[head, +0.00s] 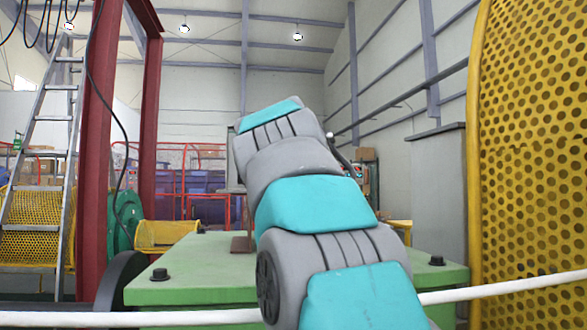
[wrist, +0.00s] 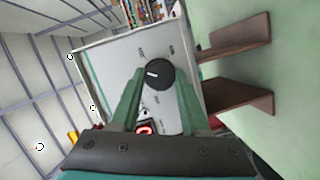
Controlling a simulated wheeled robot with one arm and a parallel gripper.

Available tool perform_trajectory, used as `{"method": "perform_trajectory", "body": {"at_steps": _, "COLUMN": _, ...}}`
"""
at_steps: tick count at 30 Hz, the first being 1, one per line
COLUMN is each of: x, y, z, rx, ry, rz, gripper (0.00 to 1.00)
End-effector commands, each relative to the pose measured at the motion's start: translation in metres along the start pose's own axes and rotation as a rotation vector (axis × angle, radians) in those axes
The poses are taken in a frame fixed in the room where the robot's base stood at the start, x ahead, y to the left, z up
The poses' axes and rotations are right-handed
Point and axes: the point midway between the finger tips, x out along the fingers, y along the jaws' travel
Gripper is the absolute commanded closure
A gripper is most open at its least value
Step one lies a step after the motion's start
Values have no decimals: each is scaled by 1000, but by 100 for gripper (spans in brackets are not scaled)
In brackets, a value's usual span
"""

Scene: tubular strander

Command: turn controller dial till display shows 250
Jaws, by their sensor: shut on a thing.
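In the wrist view, the controller's pale panel (wrist: 108,62) is tilted in the picture and carries a round black dial (wrist: 160,74) with a white pointer mark. My gripper (wrist: 157,76) has its two green fingers on either side of the dial, shut on it. The display (wrist: 145,129) shows a red digit that looks like 0. The gripper's dark base covers part of it, so the full number cannot be read. In the head view, my arm hides the dial, the display and my gripper.
A green machine table (head: 190,262) with bolts lies under my arm. A yellow perforated guard (head: 530,150) stands close at the right. A white cable (head: 500,288) runs across the front. A red post (head: 100,150) and ladder (head: 45,140) stand at the left. Brown brackets (wrist: 238,95) are beside the panel.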

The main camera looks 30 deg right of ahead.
Motion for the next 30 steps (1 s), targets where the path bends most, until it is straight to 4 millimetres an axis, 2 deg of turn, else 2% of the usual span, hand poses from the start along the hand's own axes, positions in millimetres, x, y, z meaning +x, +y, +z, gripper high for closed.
{"method": "perform_trajectory", "body": {"at_steps": 14, "x": 1, "y": -1, "z": 2, "rx": 11, "ry": -5, "rz": -7, "gripper": 100}}
{"method": "perform_trajectory", "body": {"at_steps": 15, "x": 1, "y": -1, "z": 2, "rx": 11, "ry": -5, "rz": -7, "gripper": 50}}
{"method": "perform_trajectory", "body": {"at_steps": 22, "x": 1, "y": -1, "z": 1, "rx": 10, "ry": -3, "rz": -5, "gripper": 24}}
{"method": "perform_trajectory", "body": {"at_steps": 30, "x": 0, "y": 0, "z": 1, "rx": 10, "ry": -1, "rz": -4, "gripper": 24}}
